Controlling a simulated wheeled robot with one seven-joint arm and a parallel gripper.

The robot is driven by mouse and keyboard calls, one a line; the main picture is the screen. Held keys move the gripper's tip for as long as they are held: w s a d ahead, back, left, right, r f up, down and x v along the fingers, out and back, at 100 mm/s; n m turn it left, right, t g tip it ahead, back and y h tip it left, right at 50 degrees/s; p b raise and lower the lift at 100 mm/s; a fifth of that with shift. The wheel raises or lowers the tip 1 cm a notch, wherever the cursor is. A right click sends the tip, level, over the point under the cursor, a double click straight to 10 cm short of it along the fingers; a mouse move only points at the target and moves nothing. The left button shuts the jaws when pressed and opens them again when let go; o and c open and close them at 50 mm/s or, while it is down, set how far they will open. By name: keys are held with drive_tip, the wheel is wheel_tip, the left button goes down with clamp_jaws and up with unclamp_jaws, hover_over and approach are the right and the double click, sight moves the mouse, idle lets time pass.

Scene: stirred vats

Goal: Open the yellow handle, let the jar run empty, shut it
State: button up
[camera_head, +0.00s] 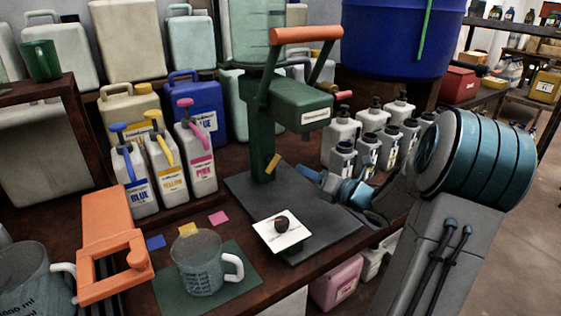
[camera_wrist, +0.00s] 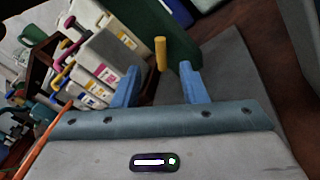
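The yellow handle (camera_head: 273,163) is a short tilted bar low on the front of the green stand (camera_head: 262,130). In the wrist view the yellow handle (camera_wrist: 161,53) stands upright between and beyond my fingertips. My gripper (camera_head: 309,176) has blue fingers and is just right of the handle. In the wrist view my gripper (camera_wrist: 159,80) is open and empty, with a gap on both sides of the handle. The pale green clear jar (camera_head: 250,35) sits on top of the stand, cut off by the frame top. I cannot tell its liquid level.
A dark mat with a white card and dark knob (camera_head: 282,223) lies before the stand. A clear measuring jug (camera_head: 203,268) stands front left. BLUE, YELLOW and PINK pump bottles (camera_head: 166,168) stand left. Several grey pump bottles (camera_head: 369,140) stand behind my arm. An orange lever (camera_head: 306,35) juts above.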

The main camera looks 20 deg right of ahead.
sight(279, 159)
drive_tip(key=x, duration=1)
drive_tip(key=shift+w+a+b, duration=0.1)
drive_tip(key=shift+w+b, duration=0.1)
drive_tip(key=shift+b, duration=0.1)
clamp_jaws()
